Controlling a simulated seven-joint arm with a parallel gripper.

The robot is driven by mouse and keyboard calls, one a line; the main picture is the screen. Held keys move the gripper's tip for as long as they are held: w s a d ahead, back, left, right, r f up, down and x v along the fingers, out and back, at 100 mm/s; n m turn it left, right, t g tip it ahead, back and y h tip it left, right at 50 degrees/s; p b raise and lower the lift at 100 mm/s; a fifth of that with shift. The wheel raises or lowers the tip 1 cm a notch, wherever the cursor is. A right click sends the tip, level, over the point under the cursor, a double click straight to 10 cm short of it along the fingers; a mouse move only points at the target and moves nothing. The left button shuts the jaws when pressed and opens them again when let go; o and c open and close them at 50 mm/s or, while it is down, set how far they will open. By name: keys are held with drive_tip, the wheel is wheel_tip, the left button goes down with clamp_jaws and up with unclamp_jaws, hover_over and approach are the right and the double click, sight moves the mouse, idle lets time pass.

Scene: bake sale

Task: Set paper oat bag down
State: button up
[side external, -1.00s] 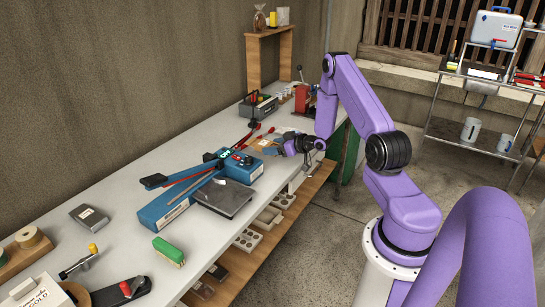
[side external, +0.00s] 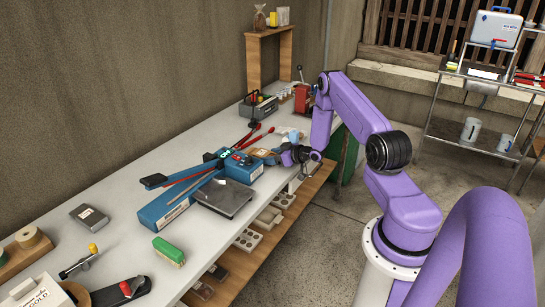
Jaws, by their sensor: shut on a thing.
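My gripper (side external: 279,157) is over the bench, just right of the blue tool with red handles, and small in this view. It is shut on a small tan-brown item (side external: 264,155), which looks like the paper oat bag. The item lies close behind the blue tool's end. The fingers and wrist hide part of it, and I cannot tell whether it touches the bench (side external: 125,192).
The blue tool (side external: 240,167) and a dark grey plate (side external: 223,197) stand close to my gripper. A grey box with a black lever (side external: 259,106) and a red device (side external: 302,97) stand farther back.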

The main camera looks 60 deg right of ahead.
drive_tip(key=o, duration=0.8)
drive_tip(key=shift+f, duration=0.1)
drive_tip(key=shift+c, duration=0.2)
